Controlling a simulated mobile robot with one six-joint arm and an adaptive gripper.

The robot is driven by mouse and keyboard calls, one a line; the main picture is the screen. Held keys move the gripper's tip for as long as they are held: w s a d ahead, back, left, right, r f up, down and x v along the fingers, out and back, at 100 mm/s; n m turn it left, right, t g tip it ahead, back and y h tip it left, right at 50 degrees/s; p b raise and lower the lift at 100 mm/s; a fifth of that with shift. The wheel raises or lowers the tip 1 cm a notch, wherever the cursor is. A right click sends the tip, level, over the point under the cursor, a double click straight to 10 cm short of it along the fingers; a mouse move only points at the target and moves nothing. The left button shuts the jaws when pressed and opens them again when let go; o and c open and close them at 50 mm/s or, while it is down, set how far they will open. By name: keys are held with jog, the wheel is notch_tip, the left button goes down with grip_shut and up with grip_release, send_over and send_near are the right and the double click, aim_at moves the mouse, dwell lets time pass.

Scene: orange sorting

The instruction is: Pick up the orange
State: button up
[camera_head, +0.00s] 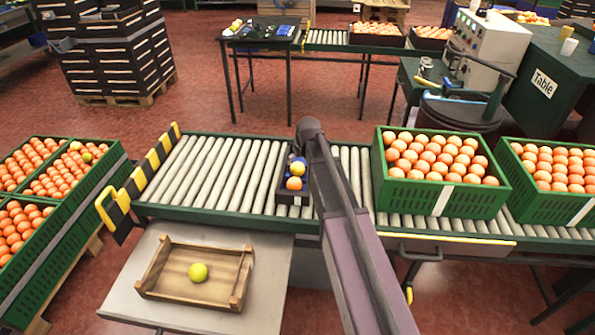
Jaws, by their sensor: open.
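An orange (294,183) lies in a small dark tray (281,186) on the roller conveyor, just left of my arm. A yellower round fruit (298,169) sits right behind it in the same tray. My arm crosses the picture from the bottom right up to the conveyor and covers the tray's right side. A small blue spot shows beside the arm above the fruit, and I cannot tell what it is. My gripper cannot be made out; the arm hides that area.
Green crates full of oranges (441,205) (560,208) stand on the conveyor (205,172) at right. A wooden tray (170,262) with a yellow-green fruit (198,272) lies on a grey table in front. More filled green crates (55,250) stand at left. The rollers left of the dark tray are clear.

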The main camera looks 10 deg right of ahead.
aim_at(298, 164)
jog(key=shift+b+x, duration=1.25)
jog(key=shift+x, duration=0.2)
jog(key=shift+b+x, duration=0.7)
jog(key=shift+x, duration=0.1)
jog(key=shift+s, duration=0.15)
jog(key=c, duration=0.8)
